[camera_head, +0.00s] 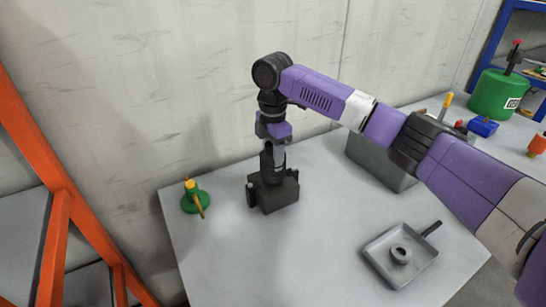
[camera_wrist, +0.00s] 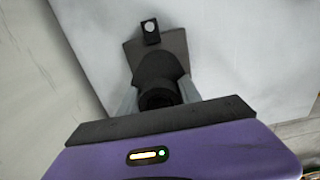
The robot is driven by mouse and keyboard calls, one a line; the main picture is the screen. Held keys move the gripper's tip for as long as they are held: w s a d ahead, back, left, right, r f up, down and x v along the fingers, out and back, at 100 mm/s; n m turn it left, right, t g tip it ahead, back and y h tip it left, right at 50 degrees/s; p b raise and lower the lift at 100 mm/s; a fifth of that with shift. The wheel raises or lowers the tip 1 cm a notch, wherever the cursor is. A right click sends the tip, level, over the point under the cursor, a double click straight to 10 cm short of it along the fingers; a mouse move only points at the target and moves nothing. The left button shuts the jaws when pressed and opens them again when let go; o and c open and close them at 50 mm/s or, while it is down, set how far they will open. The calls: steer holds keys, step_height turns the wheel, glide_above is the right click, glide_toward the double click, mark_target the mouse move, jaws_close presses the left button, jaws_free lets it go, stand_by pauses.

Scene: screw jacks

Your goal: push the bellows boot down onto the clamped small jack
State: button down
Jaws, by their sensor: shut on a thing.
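The black bellows boot (camera_head: 267,163) is upright at the vise, directly below my gripper (camera_head: 273,155), which points straight down. In the wrist view the boot (camera_wrist: 157,88) sits between the pale fingers of my gripper (camera_wrist: 158,95), which are shut on it. The dark vise (camera_head: 275,196) stands on the table under the boot, and its body also shows in the wrist view (camera_wrist: 173,42). The boot's lower end meets the vise top or is very close to it; I cannot tell which. The clamped small jack is hidden by the boot and vise.
A green jack with an orange bar (camera_head: 195,201) stands left of the vise. A grey tray (camera_head: 376,248) holding a ring (camera_head: 400,254) lies front right. A grey box (camera_head: 375,160) sits behind my arm. An orange frame (camera_head: 48,165) stands at left; a wall rises behind.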

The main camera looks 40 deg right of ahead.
steer(key=shift+f, duration=0.15)
steer(key=c, duration=0.7)
jaws_free()
steer(key=shift+c, duration=0.2)
